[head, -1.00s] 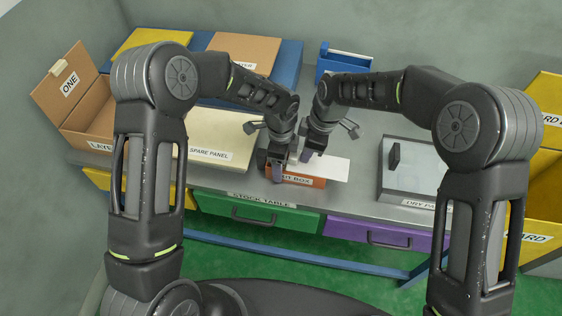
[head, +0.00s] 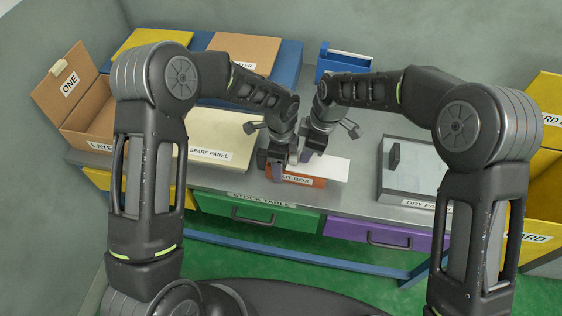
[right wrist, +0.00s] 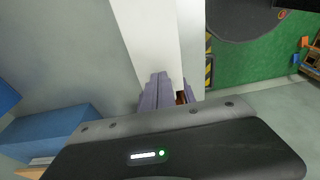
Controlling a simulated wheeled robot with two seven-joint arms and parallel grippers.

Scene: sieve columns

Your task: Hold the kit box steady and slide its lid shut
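The kit box (head: 306,183) is a small orange box near the front edge of the grey table, its label partly covered. Its white lid (head: 335,168) sticks out to the right, and it also shows in the right wrist view (right wrist: 143,32). My right gripper (head: 305,158) is low at the lid's left part. In the right wrist view its purplish fingers (right wrist: 168,92) are close together over the lid, with a sliver of orange beside them; their grip is hidden. My left gripper (head: 276,170) is at the box's left end; I cannot tell whether it grips the box.
A cream spare panel (head: 224,133) lies left of the box. A grey lidded case (head: 412,180) stands to the right. A blue open container (head: 342,62) is behind. An open cardboard box (head: 83,115) stands far left. Bare table lies between kit box and grey case.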

